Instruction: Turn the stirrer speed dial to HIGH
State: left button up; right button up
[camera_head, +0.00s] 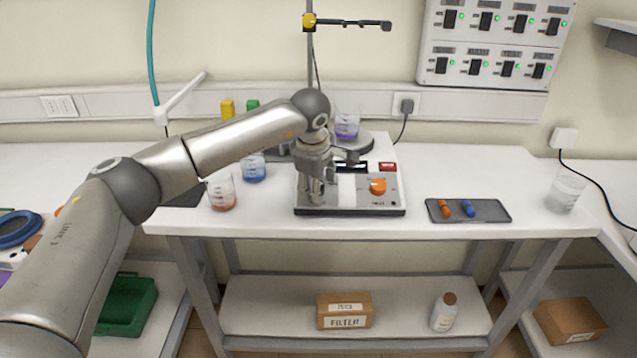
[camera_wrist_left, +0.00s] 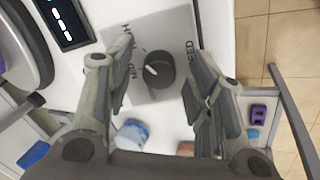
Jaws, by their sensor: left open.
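The stirrer unit (camera_head: 350,211) stands at the table's front edge, with an orange knob (camera_head: 378,186) on its right side. My left gripper (camera_head: 315,192) is over the unit's left part and hides the stirrer speed dial in the head view. In the left wrist view, the black dial (camera_wrist_left: 157,70) shows between the open fingers (camera_wrist_left: 156,58), with a visible gap on each side. Its white pointer angles toward the upper left of that picture. Partly hidden lettering stands on both sides of the dial. My right gripper is in neither view.
Beakers with reddish (camera_head: 222,195) and blue (camera_head: 254,170) liquid stand left of my gripper. A beaker with purple liquid (camera_head: 347,125) sits behind the unit. A grey tray (camera_head: 490,212) with orange and blue pieces lies to the right. An empty beaker (camera_head: 566,195) stands farther right.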

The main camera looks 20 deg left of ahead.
pick_arm(q)
jog(key=v, duration=1.2)
jog(key=shift+w, duration=0.1)
